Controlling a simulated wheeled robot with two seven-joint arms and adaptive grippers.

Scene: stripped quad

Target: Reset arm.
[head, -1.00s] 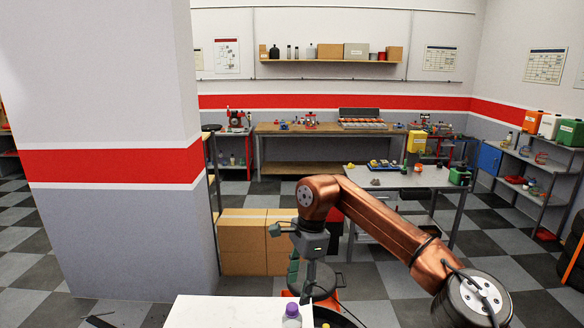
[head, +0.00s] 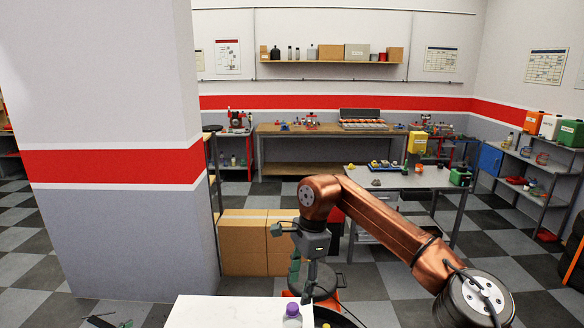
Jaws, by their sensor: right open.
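My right arm, copper coloured, comes in from the lower right and bends down at its wrist. My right gripper (head: 284,257) hangs below it, with grey links and green fingertips spread apart. It is open and nothing shows between its fingers. It is above and behind a white tabletop (head: 220,312) at the bottom edge. A small part of my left gripper (head: 112,322), dark with a green tip, shows at the bottom left; the rest is cut off, so its opening is unclear.
A purple-capped bottle (head: 292,315) stands at the white top's right edge, below the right gripper. A wide pillar (head: 115,230) fills the left. A grey table (head: 400,180) with parts stands beyond the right arm.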

